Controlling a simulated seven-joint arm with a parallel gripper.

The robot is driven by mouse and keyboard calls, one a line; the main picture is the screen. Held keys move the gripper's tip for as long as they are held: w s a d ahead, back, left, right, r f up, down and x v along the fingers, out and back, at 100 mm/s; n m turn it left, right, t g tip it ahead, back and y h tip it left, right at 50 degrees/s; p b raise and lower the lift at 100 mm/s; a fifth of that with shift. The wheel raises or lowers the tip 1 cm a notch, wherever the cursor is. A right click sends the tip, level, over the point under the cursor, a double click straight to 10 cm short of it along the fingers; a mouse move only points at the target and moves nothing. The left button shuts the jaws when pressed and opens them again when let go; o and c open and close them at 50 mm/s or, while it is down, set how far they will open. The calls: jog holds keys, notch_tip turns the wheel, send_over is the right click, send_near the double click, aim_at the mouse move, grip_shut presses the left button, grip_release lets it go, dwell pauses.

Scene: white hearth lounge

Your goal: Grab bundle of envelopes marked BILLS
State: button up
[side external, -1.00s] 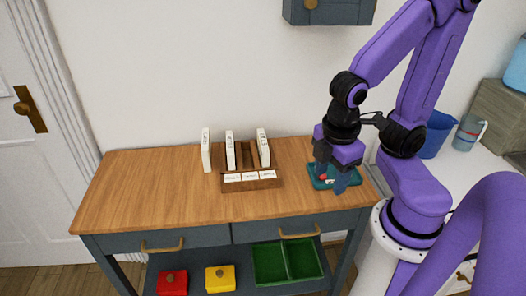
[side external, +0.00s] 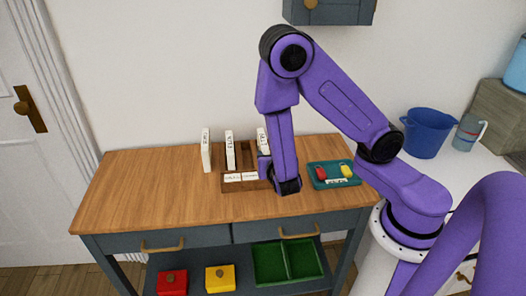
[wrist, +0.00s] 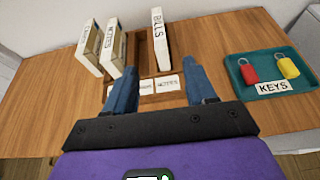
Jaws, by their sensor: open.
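The white envelope bundle marked BILLS (wrist: 160,40) stands upright at the right side of the wooden rack (wrist: 139,60) in the wrist view. In the side view, the BILLS bundle (side external: 262,137) is partly hidden behind my arm. My gripper (wrist: 160,72) is open and empty, its blue fingers spread in front of the rack, with BILLS ahead between their lines. In the side view my gripper (side external: 264,170) is low at the rack's right front, partly hidden by my wrist. A bundle apparently marked NOTES (wrist: 111,46) stands left of BILLS.
Another bundle (wrist: 87,48) stands at the far left, on the table beside the rack (side external: 232,187). A teal tray (side external: 318,184) with red and yellow key tags, labelled KEYS, lies to the right. The left tabletop (side external: 140,185) is clear.

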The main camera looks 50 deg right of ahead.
aim_at(265, 146)
jog(key=x, duration=1.2)
jog(key=shift+w, duration=0.1)
jog(key=shift+x, duration=2.7)
jog(key=shift+f, duration=0.2)
grip_shut()
